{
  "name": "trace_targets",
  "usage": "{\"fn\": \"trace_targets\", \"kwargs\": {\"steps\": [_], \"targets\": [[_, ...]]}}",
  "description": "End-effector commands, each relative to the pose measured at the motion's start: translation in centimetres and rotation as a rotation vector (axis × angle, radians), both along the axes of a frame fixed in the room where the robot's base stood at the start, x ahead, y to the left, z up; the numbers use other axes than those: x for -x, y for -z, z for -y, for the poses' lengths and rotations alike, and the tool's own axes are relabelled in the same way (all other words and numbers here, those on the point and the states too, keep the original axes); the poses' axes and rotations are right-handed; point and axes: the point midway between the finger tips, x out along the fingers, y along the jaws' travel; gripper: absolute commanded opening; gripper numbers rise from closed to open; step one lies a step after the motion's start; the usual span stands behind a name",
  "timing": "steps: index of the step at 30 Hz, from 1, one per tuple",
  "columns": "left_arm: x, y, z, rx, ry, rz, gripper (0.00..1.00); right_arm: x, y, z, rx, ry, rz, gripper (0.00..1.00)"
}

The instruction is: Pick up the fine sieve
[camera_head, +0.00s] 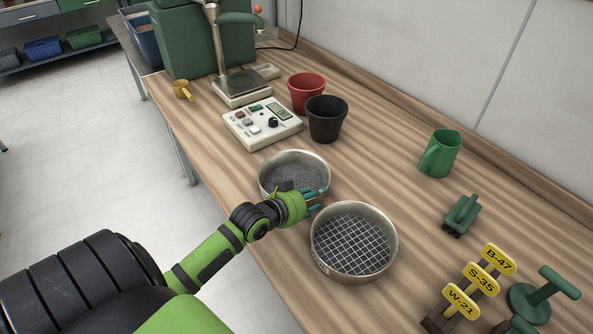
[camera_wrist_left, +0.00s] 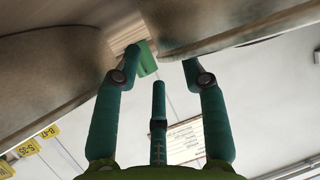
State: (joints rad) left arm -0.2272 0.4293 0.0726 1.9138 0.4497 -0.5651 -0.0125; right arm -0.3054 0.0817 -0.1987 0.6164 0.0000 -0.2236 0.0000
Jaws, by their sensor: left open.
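The fine sieve (camera_head: 290,160) is a round metal sieve with a dense mesh, standing on the bench behind the coarse sieve. My left gripper (camera_head: 320,198) is at its near right side and hides part of its wall and rim. The gripper is open, and its fingers stand apart in the left wrist view (camera_wrist_left: 162,60) with nothing clearly held between them. Two curved metal walls show there, one on each side of the fingertips. I cannot tell whether a finger touches the fine sieve. My right gripper is not in view.
The coarse sieve (camera_head: 353,246) stands close by in front, with a wide grid. A white control box (camera_head: 262,124), a black pot (camera_head: 327,119) and a red pot (camera_head: 306,92) stand behind. A green jug (camera_head: 441,153) and yellow labels (camera_head: 480,279) are at right. Bench between is clear.

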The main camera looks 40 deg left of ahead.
Motion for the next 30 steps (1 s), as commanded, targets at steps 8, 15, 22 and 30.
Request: {"fn": "trace_targets", "kwargs": {"steps": [8, 15, 22, 30], "targets": [[-3.5, 1.4, 0.0, 0.000, -0.001, 0.002, 0.43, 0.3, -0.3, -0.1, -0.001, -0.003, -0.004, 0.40], [-4.1, 1.8, 0.1, -0.001, 0.000, 0.001, 0.43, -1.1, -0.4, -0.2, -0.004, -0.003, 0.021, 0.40], [-4.1, 1.8, 0.1, -0.001, 0.000, 0.001, 0.00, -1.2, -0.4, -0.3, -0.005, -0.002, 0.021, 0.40], [-4.1, 1.7, 0.1, -0.002, 0.000, 0.004, 0.00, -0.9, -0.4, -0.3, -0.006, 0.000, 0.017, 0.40]]}}
